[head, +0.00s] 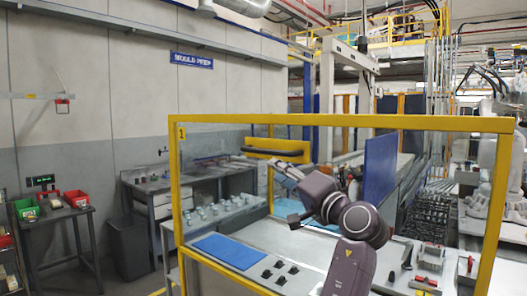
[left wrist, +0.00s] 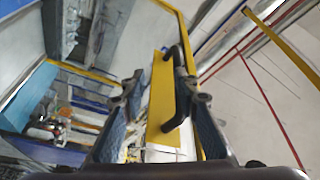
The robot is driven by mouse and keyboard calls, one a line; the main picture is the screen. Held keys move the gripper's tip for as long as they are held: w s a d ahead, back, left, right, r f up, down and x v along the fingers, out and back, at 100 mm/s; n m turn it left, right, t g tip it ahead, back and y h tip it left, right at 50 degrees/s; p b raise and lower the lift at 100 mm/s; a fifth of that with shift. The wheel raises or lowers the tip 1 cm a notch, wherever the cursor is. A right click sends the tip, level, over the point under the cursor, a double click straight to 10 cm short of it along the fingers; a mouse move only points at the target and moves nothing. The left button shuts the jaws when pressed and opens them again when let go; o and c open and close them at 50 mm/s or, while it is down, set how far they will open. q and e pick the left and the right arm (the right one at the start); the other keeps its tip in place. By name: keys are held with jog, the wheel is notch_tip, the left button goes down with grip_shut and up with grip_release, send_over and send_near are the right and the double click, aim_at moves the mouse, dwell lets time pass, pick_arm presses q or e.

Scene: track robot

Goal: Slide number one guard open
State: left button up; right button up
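The number one guard (head: 345,121) is a yellow frame with a small "1" label at its upper left corner. A yellow plate (head: 275,144) with a long black handle (head: 270,153) shows behind the frame's top bar, left of centre. In the left wrist view the black handle (left wrist: 180,85) on the yellow plate (left wrist: 160,105) shows between my fingertips, closer to the right one. My left gripper (head: 284,170) points up and left, just below the handle in the head view. Its fingers (left wrist: 168,92) are apart and empty. I cannot tell whether they touch the handle. My right gripper is out of view.
Inside the frame is a grey table with a blue mat (head: 228,251) and small black parts (head: 280,271). A blue panel (head: 380,167) stands upright behind my arm. A workbench (head: 190,190) is at the left, with a side table (head: 55,215) holding coloured bins further left.

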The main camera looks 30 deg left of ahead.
aim_at(264, 152)
pick_arm(q)
jog(key=r, duration=0.3)
jog(key=shift+s+d+y, duration=0.1)
jog(key=shift+s+y, duration=0.1)
jog(key=shift+y, duration=0.1)
jog(key=p+x, duration=0.3)
jog(key=x, duration=0.3)
jog(key=shift+r, duration=0.1)
jog(key=shift+w+a+p, duration=0.25)
jog(key=shift+a+p, duration=0.2)
jog(key=shift+a, duration=0.35)
jog(key=shift+c, duration=0.7)
grip_shut()
